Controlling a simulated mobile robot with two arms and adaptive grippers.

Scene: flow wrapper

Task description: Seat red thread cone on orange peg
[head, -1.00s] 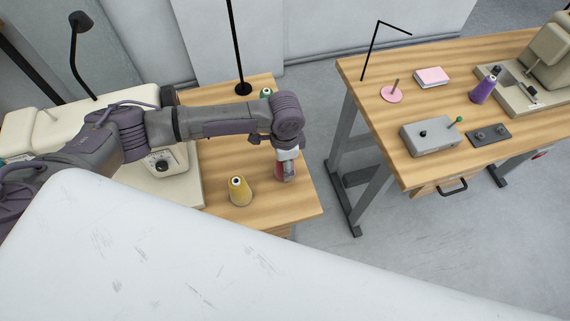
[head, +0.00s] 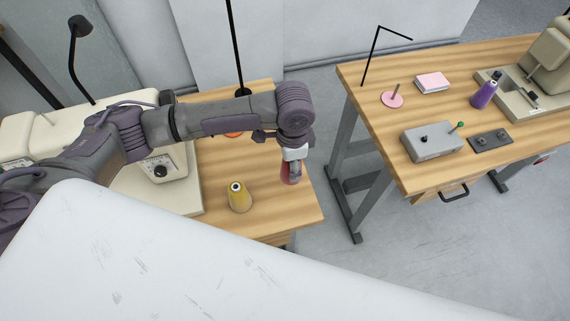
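My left gripper (head: 293,157) points down above the right edge of the left table. A red thread cone (head: 287,174) is at its fingers and looks gripped; fingers and arm hide part of it. An orange patch (head: 234,134), probably the base of the orange peg, shows just under my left forearm on the left table, to the left of the gripper. The peg's upright is hidden by the arm. My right gripper is not in view.
A yellow thread cone (head: 239,196) stands on the left table (head: 270,215), beside a cream sewing machine (head: 175,192). Across a floor gap, the right table (head: 380,130) holds a pink peg (head: 392,99), a purple cone (head: 484,94), and a grey control box (head: 432,142).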

